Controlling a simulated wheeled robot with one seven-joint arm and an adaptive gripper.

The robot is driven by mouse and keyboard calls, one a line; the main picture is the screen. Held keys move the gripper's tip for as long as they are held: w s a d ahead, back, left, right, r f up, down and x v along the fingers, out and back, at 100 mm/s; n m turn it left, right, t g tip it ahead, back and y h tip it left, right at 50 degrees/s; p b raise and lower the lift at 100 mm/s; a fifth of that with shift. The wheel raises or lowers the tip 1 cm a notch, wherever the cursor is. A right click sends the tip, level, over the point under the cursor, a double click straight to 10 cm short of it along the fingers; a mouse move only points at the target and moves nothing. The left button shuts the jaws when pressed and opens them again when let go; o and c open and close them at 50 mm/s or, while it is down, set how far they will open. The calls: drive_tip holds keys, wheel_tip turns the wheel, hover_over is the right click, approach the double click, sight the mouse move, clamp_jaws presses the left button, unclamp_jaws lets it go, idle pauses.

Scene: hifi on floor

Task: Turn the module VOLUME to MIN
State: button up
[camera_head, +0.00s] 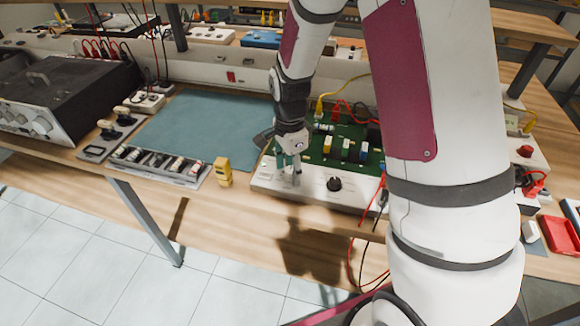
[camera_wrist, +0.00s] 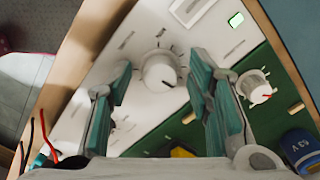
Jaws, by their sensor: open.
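The module (camera_head: 312,192) is a white panel with a green board (camera_head: 315,153) behind it, near the front edge of the bench. In the wrist view, a round white knob (camera_wrist: 159,71) with a dark pointer line sits on the white panel (camera_wrist: 125,45). Printed marks surround it, but its label is too small to read. My gripper (camera_head: 288,166) is over the left part of the panel. In the wrist view its teal fingers (camera_wrist: 161,76) are open on either side of the white knob, with gaps visible. I cannot tell how high they are above the panel.
A black knob (camera_head: 334,184) sits further right on the panel. Another white knob (camera_wrist: 254,86) with a red mark is on the green board. A yellow device (camera_head: 222,171) stands left of the module. Red and black cables (camera_head: 375,195) hang at the right. The blue-green mat (camera_head: 205,125) is clear.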

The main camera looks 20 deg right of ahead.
clamp_jaws()
